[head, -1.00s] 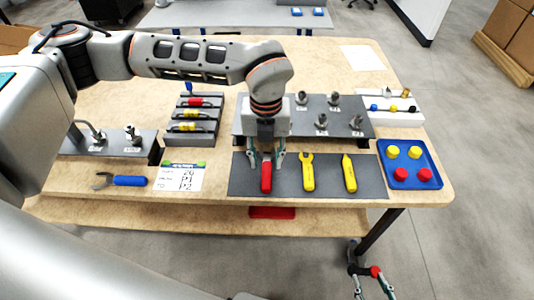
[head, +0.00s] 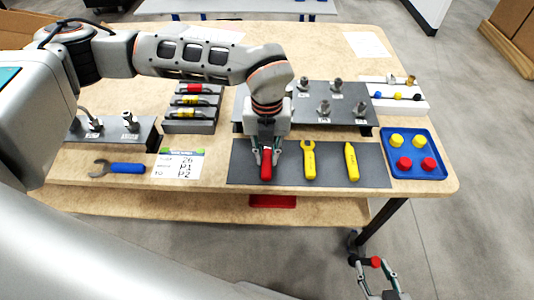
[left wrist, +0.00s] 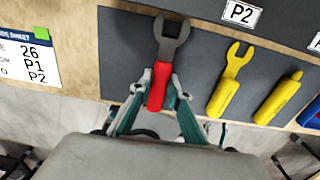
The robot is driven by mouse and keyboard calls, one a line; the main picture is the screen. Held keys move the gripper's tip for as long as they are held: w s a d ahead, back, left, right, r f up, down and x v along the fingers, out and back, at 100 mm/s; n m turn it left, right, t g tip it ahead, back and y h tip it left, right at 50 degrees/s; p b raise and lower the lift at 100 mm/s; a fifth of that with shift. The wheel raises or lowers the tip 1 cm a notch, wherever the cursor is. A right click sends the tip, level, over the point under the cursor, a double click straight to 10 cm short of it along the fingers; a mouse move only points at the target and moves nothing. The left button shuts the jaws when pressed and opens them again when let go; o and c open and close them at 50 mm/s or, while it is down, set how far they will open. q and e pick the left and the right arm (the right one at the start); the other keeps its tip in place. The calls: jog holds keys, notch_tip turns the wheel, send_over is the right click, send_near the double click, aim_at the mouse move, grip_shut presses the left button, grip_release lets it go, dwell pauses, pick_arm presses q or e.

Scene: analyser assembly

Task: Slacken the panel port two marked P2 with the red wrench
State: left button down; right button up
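The red wrench (head: 266,170) lies on the dark grey mat (head: 235,173), its grey jaw pointing to the panel. It also shows in the left wrist view (left wrist: 160,85). My left gripper (head: 267,163) is over the red handle, one finger on each side. Small gaps seem to show between fingers and handle in the left wrist view (left wrist: 159,84).
A yellow wrench (head: 309,160) and a yellow pen-like tool (head: 351,162) lie right of the red wrench. A blue tray (head: 418,174) holds caps. A blue-handled wrench (head: 125,168) and a task sheet (head: 178,164) lie left. The raised panel (head: 300,117) stands behind the mat.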

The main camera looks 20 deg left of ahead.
pick_arm(q)
jog(key=shift+r, duration=0.25)
jog(key=r+p, duration=0.2)
jog(key=s+r+p, duration=0.1)
jog(key=r+p, duration=0.1)
jog(key=r, duration=0.1)
jog(key=shift+s+d, duration=0.1)
jog(key=shift+d, duration=0.1)
jog(key=shift+s+r, duration=0.1)
jog(key=shift+r, duration=0.25)
pick_arm(e)
jog(key=shift+t, duration=0.3)
jog(key=r, duration=0.3)
jog(key=w+r, duration=0.1)
jog(key=r, duration=0.1)
jog(key=shift+w+r, duration=0.2)
jog(key=shift+r, duration=0.2)
pick_arm(q)
jog(key=shift+f, duration=0.1)
pick_arm(e)
jog(key=shift+w, duration=0.2)
